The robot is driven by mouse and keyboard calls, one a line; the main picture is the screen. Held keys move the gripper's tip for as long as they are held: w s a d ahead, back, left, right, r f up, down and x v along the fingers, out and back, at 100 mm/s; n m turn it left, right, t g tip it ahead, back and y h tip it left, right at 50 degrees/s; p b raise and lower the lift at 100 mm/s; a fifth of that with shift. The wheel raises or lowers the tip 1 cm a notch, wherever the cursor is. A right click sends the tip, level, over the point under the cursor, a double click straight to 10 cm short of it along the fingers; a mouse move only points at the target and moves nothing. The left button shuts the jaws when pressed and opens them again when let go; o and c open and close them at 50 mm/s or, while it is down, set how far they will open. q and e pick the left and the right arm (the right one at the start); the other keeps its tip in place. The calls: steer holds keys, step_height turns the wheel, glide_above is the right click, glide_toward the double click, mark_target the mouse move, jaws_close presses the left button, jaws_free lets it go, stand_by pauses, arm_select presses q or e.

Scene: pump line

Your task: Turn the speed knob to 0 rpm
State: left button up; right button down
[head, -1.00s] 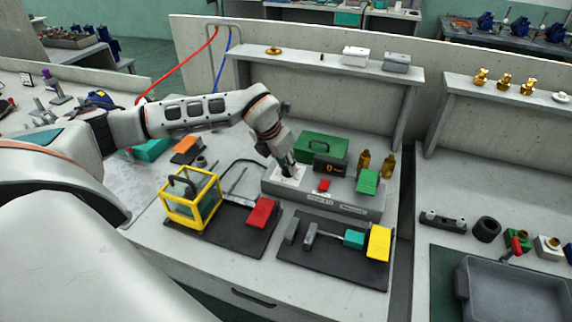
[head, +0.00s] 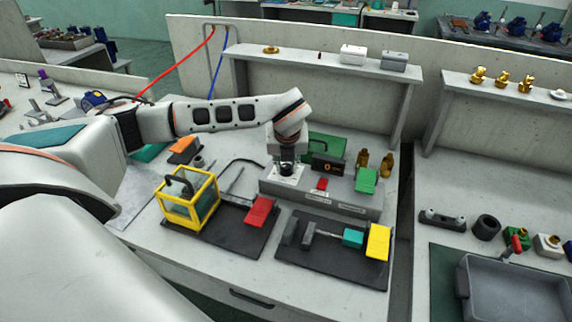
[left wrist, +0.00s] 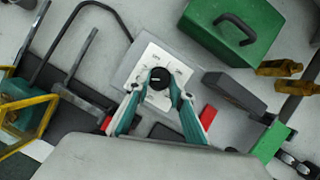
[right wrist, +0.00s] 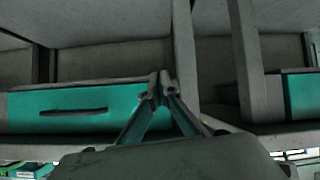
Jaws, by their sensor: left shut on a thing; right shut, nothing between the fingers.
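The speed knob (left wrist: 159,78) is a round black knob with a white mark, on a white dial plate (left wrist: 136,73) in the left wrist view. The plate sits on the left end of the grey control box (head: 330,201) in the head view. My left gripper (left wrist: 160,92) points down over the plate and its fingers are shut on the knob, one on each side. In the head view my left gripper (head: 287,168) hides the knob. My right gripper (right wrist: 161,92) is shut and empty, in front of a teal drawer.
On the box are a red switch (head: 322,184), a black display (head: 329,166) and a green flap (head: 366,180). A green case (head: 325,145) stands behind. A yellow-framed box (head: 188,222) stands front left, and a black mat (head: 330,262) with tools lies in front.

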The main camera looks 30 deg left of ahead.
arm_select(q)
steer(key=shift+s+f, duration=0.1)
stand_by(0.3)
steer(key=o, duration=1.1)
steer(key=shift+d+r, duration=0.15)
steer(key=shift+r, duration=0.4)
steer(key=v, duration=1.1)
steer(key=shift+d, duration=0.1)
